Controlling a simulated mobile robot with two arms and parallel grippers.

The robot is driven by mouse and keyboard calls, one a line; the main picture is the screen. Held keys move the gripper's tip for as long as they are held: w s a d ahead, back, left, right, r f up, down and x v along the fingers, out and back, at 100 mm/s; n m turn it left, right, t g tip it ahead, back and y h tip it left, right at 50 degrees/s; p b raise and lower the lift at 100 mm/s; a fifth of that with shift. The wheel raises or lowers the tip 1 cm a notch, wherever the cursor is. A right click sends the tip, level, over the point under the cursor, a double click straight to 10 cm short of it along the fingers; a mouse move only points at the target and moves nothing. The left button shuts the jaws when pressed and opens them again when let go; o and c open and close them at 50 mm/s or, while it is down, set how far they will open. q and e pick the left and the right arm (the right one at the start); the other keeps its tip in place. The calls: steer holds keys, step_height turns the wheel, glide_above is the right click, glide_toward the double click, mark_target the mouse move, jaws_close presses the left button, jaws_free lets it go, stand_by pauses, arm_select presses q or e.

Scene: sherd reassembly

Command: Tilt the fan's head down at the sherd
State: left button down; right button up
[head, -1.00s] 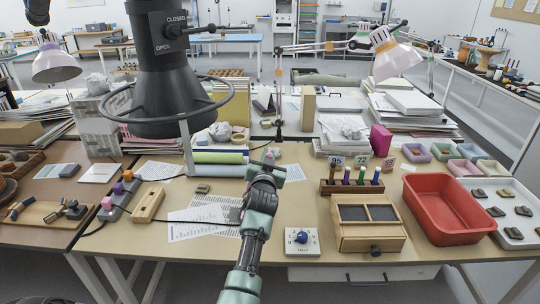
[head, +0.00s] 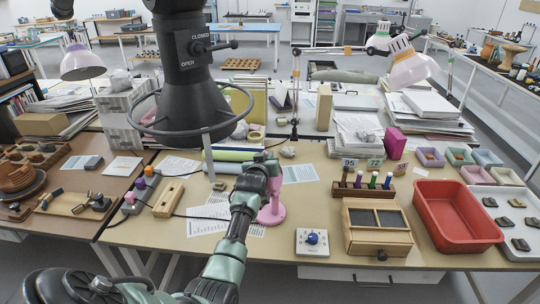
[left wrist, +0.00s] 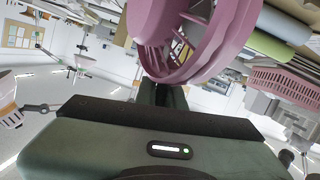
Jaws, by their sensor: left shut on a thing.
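A small pink fan (head: 271,214) stands on the middle of the table; its base and stem show to the right of my left forearm. Its head is hidden behind my left gripper (head: 264,165) in the head view. In the left wrist view the pink round fan head (left wrist: 190,40) with its slotted cage fills the top, right at the jaws. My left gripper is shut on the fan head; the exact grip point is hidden. A small grey-brown sherd (head: 219,186) lies on the table left of the fan. My right gripper is not in view.
A black extraction hood with a ring guard (head: 222,128) hangs over the table's back left. A wooden block (head: 169,200) and printed sheets lie left of my arm. A dial box (head: 312,242), a wooden case (head: 376,240) and a red tub (head: 455,240) stand right.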

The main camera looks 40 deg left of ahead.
arm_select(q)
steer(key=shift+a+r, duration=0.1)
steer(key=shift+r, duration=0.1)
steer(key=c, duration=1.5)
jaws_free()
steer(key=shift+f, duration=0.1)
steer(key=shift+s+d, duration=0.3)
steer(key=shift+s, duration=0.25)
steer(key=v, duration=0.6)
steer(key=shift+s+d+r+b, duration=0.2)
steer(key=shift+s+b, duration=0.1)
steer(key=shift+b, duration=0.1)
